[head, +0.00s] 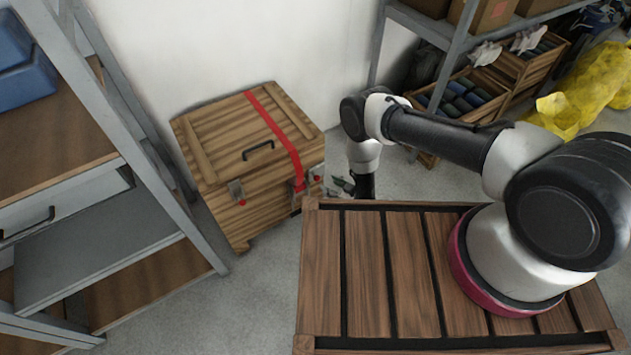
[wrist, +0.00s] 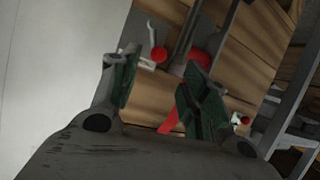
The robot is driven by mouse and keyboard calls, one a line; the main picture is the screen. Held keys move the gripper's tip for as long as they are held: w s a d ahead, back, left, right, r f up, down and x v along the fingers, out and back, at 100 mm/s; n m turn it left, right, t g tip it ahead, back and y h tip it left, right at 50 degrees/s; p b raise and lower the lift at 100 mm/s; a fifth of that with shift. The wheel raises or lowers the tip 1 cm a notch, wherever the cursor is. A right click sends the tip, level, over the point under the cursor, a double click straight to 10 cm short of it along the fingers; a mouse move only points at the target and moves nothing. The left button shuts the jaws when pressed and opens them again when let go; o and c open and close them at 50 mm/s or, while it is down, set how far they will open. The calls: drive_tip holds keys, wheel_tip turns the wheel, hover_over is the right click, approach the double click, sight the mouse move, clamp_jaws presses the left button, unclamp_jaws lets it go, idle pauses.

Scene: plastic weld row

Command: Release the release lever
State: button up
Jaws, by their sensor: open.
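A wooden chest (head: 220,140) with a red strap (head: 277,130) stands on the floor by the wall, its lid down. Its front has metal levers with red ends, a left one (head: 237,192) and another beside the strap (head: 299,189); which is the release lever I cannot tell. My gripper (head: 340,186) is at the chest's front right corner, partly hidden behind the slatted table's edge. In the wrist view my gripper (wrist: 162,62) is open, its green-padded fingers apart. A red knob (wrist: 158,54) shows between the fingertips, with another red part near the right finger. I see no clear contact.
A slatted wooden table (head: 322,270) fills the front, beneath my arm. A metal shelf unit (head: 110,100) stands close on the left. A rack with crates (head: 470,95) and a yellow bag (head: 590,90) are at the back right. Bare floor (head: 255,290) lies before the chest.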

sight(319, 179)
drive_tip(key=shift+m, duration=0.5)
drive_tip(key=x, duration=0.8)
drive_tip(key=shift+r, duration=0.15)
drive_tip(key=shift+c, duration=0.5)
